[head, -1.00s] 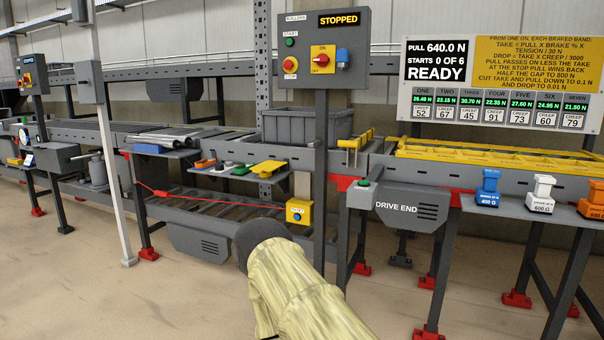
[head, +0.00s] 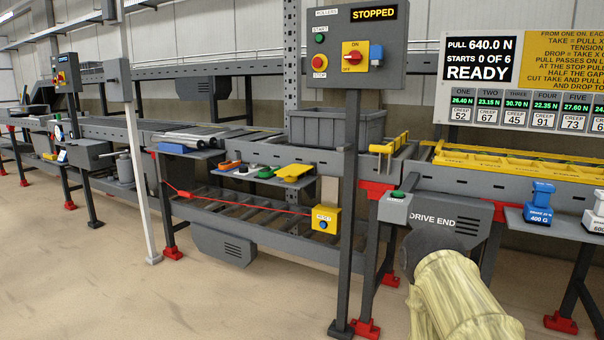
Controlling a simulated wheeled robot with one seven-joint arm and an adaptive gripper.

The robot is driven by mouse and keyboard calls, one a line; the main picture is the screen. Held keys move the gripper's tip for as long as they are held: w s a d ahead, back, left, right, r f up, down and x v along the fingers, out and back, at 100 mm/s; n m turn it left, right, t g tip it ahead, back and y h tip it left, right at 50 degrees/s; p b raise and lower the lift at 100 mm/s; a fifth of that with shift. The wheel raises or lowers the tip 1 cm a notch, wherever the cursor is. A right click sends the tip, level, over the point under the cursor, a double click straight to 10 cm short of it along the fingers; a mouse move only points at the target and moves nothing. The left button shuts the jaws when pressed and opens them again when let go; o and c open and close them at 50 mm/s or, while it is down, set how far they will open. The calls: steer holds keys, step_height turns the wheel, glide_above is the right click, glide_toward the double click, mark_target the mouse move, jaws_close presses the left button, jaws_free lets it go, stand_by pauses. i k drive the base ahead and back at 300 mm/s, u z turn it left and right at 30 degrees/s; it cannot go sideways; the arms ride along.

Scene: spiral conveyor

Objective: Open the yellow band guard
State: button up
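The yellow band guard (head: 520,163) is a long, low yellow frame lying along the top of the conveyor at the right, above the "DRIVE END" housing (head: 450,222). It looks shut down flat over the band, and its right end runs out of the picture. My arm shows at the bottom right, in a pale yellow cover with a dark grey end. The arm hides part of the drive end housing. My gripper's fingers are not in view.
A control panel (head: 352,45) reads STOPPED. A small yellow gate (head: 388,150) stands left of the guard, beside a grey bin (head: 337,127). Blue (head: 538,205) and white (head: 594,215) weights sit on a right-hand shelf. The front floor (head: 250,300) is clear.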

mark_target(296, 169)
steer(key=i, duration=0.25)
steer(key=k, duration=1.3)
steer(key=u, duration=0.7)
steer(key=i, duration=0.8)
steer(key=u, duration=0.55)
steer(key=i, duration=0.85)
steer(key=z, duration=1)
steer(key=i, duration=0.65)
steer(key=z, duration=0.65)
